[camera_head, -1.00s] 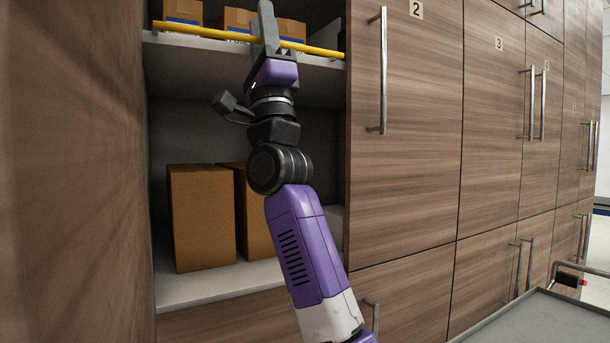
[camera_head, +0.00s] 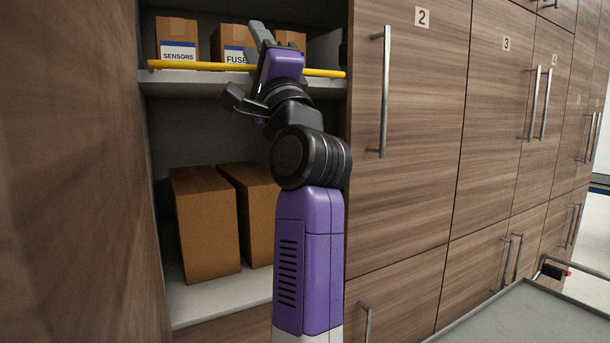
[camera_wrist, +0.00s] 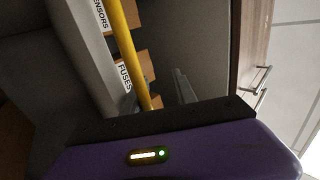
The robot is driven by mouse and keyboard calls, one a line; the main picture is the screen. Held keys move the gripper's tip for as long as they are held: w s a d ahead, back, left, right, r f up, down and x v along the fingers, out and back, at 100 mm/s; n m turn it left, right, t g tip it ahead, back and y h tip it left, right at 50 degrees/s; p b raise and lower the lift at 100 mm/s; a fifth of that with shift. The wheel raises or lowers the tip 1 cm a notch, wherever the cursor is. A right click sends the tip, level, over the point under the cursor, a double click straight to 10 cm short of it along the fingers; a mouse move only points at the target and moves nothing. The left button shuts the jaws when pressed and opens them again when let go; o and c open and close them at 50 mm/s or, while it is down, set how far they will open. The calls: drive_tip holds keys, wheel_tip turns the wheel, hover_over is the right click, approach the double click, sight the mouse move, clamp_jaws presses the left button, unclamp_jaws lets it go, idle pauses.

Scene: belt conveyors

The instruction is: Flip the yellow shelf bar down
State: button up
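The yellow shelf bar (camera_head: 205,66) runs along the front of the upper shelf in the head view, low in front of the boxes. It also shows in the wrist view (camera_wrist: 127,45), running down to the gripper body. My gripper (camera_head: 262,34) is at the bar's middle, its grey fingers pointing up past the bar in front of the boxes. The gripper body hides part of the bar, and I cannot tell whether they touch. The fingers (camera_wrist: 183,85) are partly visible in the wrist view, to the right of the bar. Their opening is unclear.
Cardboard boxes labelled SENSORS (camera_head: 178,38) and FUSES (camera_head: 232,44) stand on the upper shelf (camera_head: 190,83), with another box beside them. Two larger boxes (camera_head: 205,222) stand below. A closed cabinet door (camera_head: 415,150) with a long handle is to the right. A grey surface (camera_head: 535,318) is at lower right.

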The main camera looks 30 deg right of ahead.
drive_tip(key=shift+w+r+g+p, duration=0.3)
drive_tip(key=shift+g+p, duration=0.35)
drive_tip(key=shift+p, duration=0.7)
drive_tip(key=shift+w+r+g+p, duration=0.3)
drive_tip(key=shift+g+p, duration=0.35)
drive_tip(key=shift+p, duration=0.7)
drive_tip(key=g+p, duration=0.1)
drive_tip(key=p, duration=0.2)
drive_tip(key=w+g+p, duration=0.1)
drive_tip(key=g+p, duration=0.1)
drive_tip(key=p, duration=0.2)
drive_tip(key=shift+w+r, duration=0.1)
drive_tip(key=b+v, duration=0.4)
drive_tip(key=v, duration=0.4)
wheel_tip(320, 180, up, 5)
drive_tip(key=s+n+t+h, duration=0.1)
drive_tip(key=s+n+t, duration=0.1)
drive_tip(key=s+f+n, duration=0.4)
drive_tip(key=f+n, duration=0.1)
drive_tip(key=f, duration=0.6)
drive_tip(key=s+a+f+n+y+b, duration=0.1)
drive_tip(key=s+f+n, duration=0.3)
drive_tip(key=f, duration=0.8)
drive_tip(key=s+f+n+y, duration=0.1)
drive_tip(key=s+f+n, duration=0.3)
drive_tip(key=f, duration=0.8)
drive_tip(key=shift+a+n, duration=0.4)
drive_tip(key=shift+n, duration=0.4)
drive_tip(key=shift+r, duration=0.1)
